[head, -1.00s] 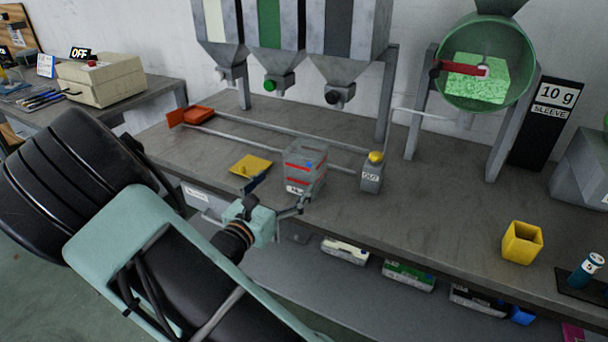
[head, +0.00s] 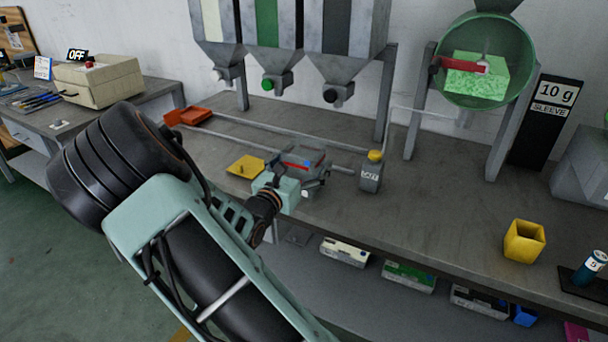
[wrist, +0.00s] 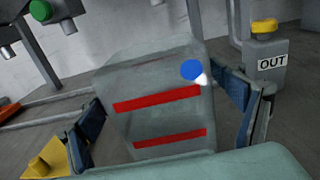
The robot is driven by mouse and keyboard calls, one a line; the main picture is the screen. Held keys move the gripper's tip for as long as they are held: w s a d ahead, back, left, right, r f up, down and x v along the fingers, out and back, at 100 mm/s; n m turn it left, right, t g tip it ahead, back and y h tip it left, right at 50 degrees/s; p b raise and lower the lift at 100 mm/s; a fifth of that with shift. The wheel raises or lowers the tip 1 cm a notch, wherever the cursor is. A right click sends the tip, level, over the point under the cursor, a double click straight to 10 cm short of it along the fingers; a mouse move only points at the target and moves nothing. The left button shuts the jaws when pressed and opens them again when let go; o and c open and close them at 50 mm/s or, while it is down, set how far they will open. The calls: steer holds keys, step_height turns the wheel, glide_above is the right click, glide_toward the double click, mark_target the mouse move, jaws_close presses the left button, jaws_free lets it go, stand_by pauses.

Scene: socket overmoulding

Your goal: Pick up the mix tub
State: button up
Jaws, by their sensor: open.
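The mix tub (head: 308,159) is a translucent grey container with red bands and a blue dot. In the wrist view the tub (wrist: 160,100) fills the middle, upright but tilted in the picture. The open fingers (wrist: 165,115) stand on either side of it, with a small gap visible on the left. Contact on the right side cannot be told.
A yellow piece (head: 246,166) lies just left of the tub. A grey post with a yellow button, marked OUT (head: 371,174), stands close on the right. Hoppers (head: 285,40) hang above and behind. A yellow cup (head: 524,241) stands farther right, with clear bench between.

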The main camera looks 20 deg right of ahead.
steer(key=c, duration=1.3)
steer(key=shift+o, duration=0.2)
